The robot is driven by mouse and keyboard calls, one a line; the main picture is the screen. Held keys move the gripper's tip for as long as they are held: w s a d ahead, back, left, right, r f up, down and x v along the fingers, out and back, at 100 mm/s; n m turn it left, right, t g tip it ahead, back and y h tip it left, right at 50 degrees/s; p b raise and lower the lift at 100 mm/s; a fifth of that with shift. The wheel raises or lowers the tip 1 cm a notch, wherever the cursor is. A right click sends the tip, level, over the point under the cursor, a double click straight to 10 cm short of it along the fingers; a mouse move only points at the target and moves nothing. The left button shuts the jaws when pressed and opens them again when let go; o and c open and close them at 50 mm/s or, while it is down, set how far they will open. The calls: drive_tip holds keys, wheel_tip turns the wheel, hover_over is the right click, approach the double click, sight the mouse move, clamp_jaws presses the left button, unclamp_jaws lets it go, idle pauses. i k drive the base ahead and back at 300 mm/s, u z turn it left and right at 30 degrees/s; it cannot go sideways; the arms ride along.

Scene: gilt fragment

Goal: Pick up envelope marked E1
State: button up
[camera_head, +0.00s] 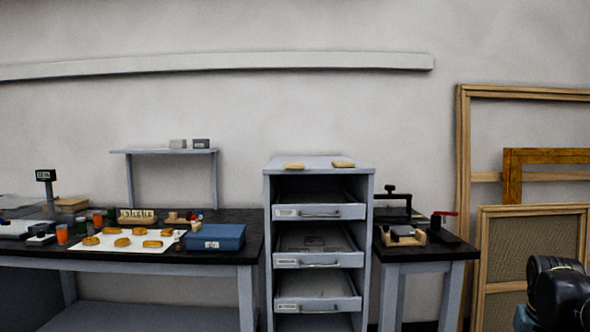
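I cannot make out the mark E1 on anything. Two small flat tan pieces lie apart on top of the grey drawer cabinet (318,161): a left one (294,166) and a right one (343,164). They could be envelopes, but no writing on them is readable. A dark rounded part of my own arm shows at the lower right edge, far to the right of the cabinet. My gripper's fingers are not in view.
The cabinet has several labelled drawers. On the left, a dark-topped bench (130,257) holds a white sheet (88,246) with several golden pieces, a blue box (215,237) and orange cups. At right stand a small press table (424,251) and wooden frames (532,211).

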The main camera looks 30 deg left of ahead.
sight(289, 165)
drive_tip(key=u, duration=0.05)
drive_tip(key=k, duration=1.2)
drive_tip(key=u, duration=0.5)
drive_tip(key=i, duration=0.95)
drive_tip(key=z, duration=0.05)
